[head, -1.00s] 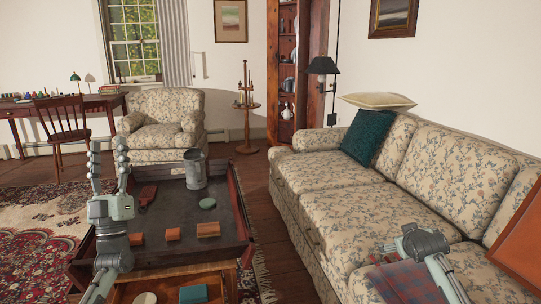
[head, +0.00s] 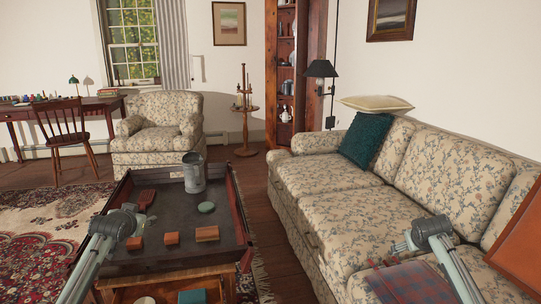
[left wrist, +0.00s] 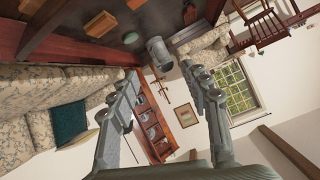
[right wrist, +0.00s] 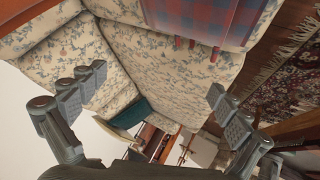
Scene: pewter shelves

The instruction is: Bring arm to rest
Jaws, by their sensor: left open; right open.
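My left gripper (left wrist: 160,76) is open and empty in the left wrist view, its two fingers apart with the room behind them. In the head view the left arm (head: 100,240) ends at the near left edge of the tray table; the fingers are hard to make out there. My right gripper (right wrist: 157,80) is open and empty in the right wrist view, with the sofa beyond. In the head view the right arm (head: 440,240) ends in front of the sofa seat. Neither gripper is seen holding anything.
A dark tray (head: 160,262) on a wooden table holds a grey metal jug (head: 194,173), several orange-brown blocks and a green disc (head: 207,207). The floral sofa (head: 330,210) fills the right side. An armchair (head: 158,135) stands behind. Floor shows between table and sofa.

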